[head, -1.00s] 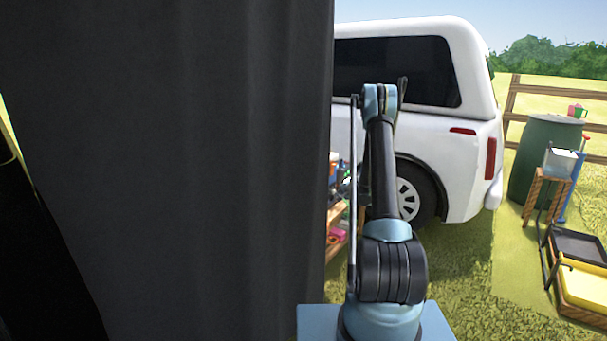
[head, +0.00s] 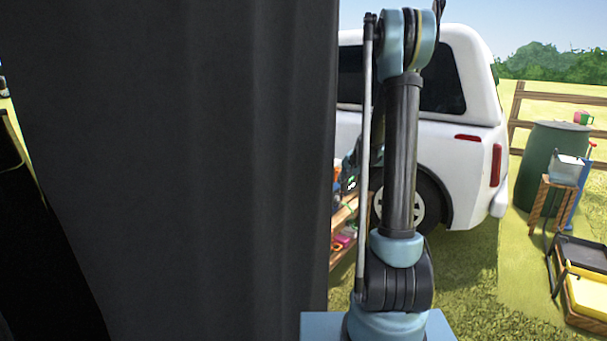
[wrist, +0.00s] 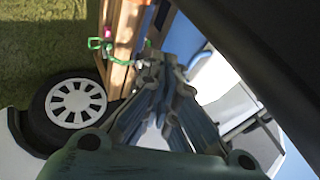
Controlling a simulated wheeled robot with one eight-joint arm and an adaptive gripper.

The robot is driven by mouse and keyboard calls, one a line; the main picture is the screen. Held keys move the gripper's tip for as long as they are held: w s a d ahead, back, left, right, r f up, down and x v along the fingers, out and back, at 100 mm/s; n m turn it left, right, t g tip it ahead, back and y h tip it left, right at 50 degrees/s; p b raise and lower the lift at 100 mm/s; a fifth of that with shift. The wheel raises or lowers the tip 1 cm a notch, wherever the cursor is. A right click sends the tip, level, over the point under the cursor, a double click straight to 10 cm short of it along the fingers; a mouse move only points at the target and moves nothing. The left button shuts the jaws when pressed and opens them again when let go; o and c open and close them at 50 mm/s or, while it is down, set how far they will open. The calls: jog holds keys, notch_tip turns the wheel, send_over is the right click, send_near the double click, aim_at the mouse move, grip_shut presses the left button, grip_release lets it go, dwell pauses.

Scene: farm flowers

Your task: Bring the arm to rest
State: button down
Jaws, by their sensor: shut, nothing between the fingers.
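My arm (head: 401,150) stands up from its blue base in the head view, its upper link close to upright and its elbow near the top of the picture. In the head view the forearm and my gripper are mostly hidden behind the upper link and the dark panel. In the wrist view my gripper (wrist: 155,75) shows with its fingers together and nothing between them. Beyond the fingertips is a wooden shelf edge with small items, which looks close; I cannot tell whether it is touched.
A large dark panel (head: 190,170) fills the left of the head view. A white vehicle (head: 465,170) stands behind my arm, with a wooden shelf (head: 345,215) beside it. A green barrel (head: 550,165), small stand and yellow tray (head: 590,292) are at right. Grass between is clear.

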jog(key=s+r+n+g, duration=0.15)
jog(key=s+r, duration=0.35)
jog(key=s, duration=0.9)
jog(key=s+f+n+g+h, duration=0.1)
jog(key=s+f+n, duration=0.1)
jog(key=s, duration=1.6)
jog(key=s+d+f+n+g+h, duration=0.1)
jog(key=s+f+n+g+h, duration=0.1)
jog(key=s, duration=1.6)
notch_tip(320, 180, down, 2)
jog(key=shift+s+d+n, duration=0.15)
jog(key=shift+d+n, duration=0.15)
jog(key=shift+n, duration=0.55)
jog(key=shift+g, duration=0.25)
